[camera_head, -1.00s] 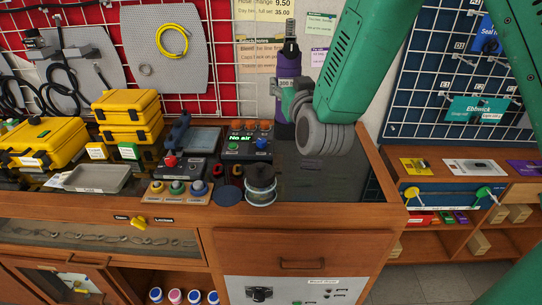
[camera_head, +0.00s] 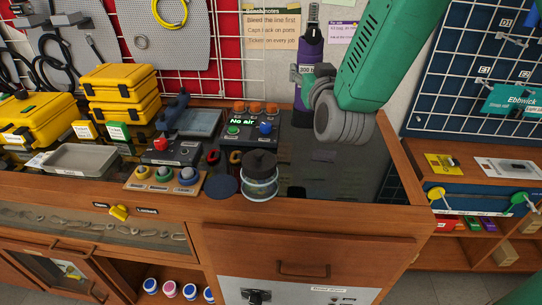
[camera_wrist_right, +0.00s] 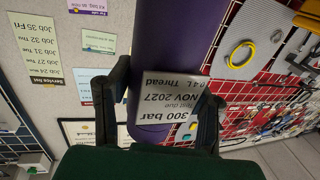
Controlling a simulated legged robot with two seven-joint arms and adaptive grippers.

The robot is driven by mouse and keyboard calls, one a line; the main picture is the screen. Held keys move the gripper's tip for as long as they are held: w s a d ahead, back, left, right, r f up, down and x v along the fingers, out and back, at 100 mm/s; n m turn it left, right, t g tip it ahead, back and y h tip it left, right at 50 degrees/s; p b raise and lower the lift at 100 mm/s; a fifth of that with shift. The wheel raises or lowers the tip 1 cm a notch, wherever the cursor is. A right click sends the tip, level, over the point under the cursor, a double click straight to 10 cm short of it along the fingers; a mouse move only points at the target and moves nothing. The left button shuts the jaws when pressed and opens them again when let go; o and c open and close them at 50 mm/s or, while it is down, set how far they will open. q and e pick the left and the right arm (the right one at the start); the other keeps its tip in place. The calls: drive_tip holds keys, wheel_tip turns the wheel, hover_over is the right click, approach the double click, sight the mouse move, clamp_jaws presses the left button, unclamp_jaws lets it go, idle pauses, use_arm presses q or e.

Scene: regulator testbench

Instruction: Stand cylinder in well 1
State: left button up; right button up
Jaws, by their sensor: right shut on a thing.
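The cylinder (camera_head: 311,48) is purple with a dark neck and a pale "300 bar" label. It is upright above the rear of the bench, right of the "No air" box. My right gripper (camera_head: 306,74) is shut on its side at the label. The right wrist view shows the dark fingers (camera_wrist_right: 155,104) on both sides of the purple body (camera_wrist_right: 172,35). I cannot tell whether the cylinder's base touches the bench. Well 1 cannot be made out. My left gripper is not in view.
The "No air" box (camera_head: 250,131) stands left of the cylinder. A dark-lidded jar (camera_head: 259,181) is at the bench's front edge. Yellow cases (camera_head: 119,95) stand further left. The dark bench top (camera_head: 330,185) in front of my right gripper is mostly clear.

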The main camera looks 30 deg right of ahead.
sight(310, 111)
drive_tip(key=d+f+b, duration=0.1)
drive_tip(key=f, duration=0.1)
drive_tip(key=d+f+b, duration=0.1)
drive_tip(key=f, duration=0.1)
drive_tip(key=shift+d+f, duration=0.2)
drive_tip(key=f, duration=0.1)
drive_tip(key=a+f, duration=0.1)
drive_tip(key=f, duration=0.1)
drive_tip(key=shift+f, duration=0.25)
drive_tip(key=shift+w+a+f, duration=0.1)
drive_tip(key=shift+a+f, duration=0.05)
drive_tip(key=shift+a, duration=0.15)
drive_tip(key=shift+a+f, duration=0.15)
drive_tip(key=shift+f, duration=0.15)
drive_tip(key=f, duration=0.3)
drive_tip(key=shift+d+f+b, duration=0.2)
drive_tip(key=shift+d+b, duration=0.15)
drive_tip(key=shift+b, duration=0.05)
drive_tip(key=shift+d+f, duration=0.25)
drive_tip(key=shift+d, duration=0.15)
drive_tip(key=o, duration=1.2)
drive_tip(key=shift+o, duration=1.1)
drive_tip(key=shift+a, duration=0.35)
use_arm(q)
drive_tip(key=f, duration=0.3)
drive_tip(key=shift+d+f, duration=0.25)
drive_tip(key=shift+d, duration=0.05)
use_arm(e)
drive_tip(key=shift+a+r, duration=0.1)
drive_tip(key=shift+a, duration=0.1)
